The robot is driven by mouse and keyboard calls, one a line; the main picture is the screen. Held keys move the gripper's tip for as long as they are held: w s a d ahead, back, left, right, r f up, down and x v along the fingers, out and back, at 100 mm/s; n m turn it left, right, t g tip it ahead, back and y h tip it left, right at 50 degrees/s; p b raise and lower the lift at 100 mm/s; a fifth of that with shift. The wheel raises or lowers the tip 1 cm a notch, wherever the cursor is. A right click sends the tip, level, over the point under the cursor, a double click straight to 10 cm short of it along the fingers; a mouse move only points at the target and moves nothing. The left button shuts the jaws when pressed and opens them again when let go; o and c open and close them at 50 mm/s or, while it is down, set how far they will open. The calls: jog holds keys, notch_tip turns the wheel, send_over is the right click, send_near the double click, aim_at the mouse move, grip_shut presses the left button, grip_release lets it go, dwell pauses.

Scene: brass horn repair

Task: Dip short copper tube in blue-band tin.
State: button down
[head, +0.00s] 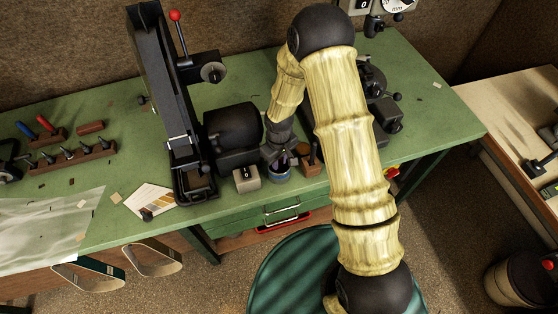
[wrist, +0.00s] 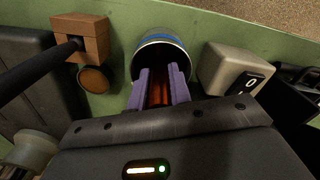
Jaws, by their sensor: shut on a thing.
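My gripper (wrist: 161,72) has purple fingers shut on the short copper tube (wrist: 159,92), which shows orange-red between them. In the wrist view the fingertips overlap the dark open mouth of the blue-band tin (wrist: 163,38). The tube's far end is hidden, so its depth in the tin cannot be told. In the head view my gripper (head: 277,157) points down at the tin (head: 280,174) near the bench's front edge, and the tube cannot be made out.
A pale switch box (head: 247,179) stands close left of the tin, a wooden block (head: 312,164) close right. A black motor (head: 234,127) and a tall black machine (head: 165,100) with a red-knobbed lever stand farther left. The green bench (head: 110,130) has free room at left.

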notch_tip(320, 180, up, 6)
jog(key=p, duration=0.4)
jog(key=shift+s, duration=0.2)
jog(key=shift+d, duration=0.1)
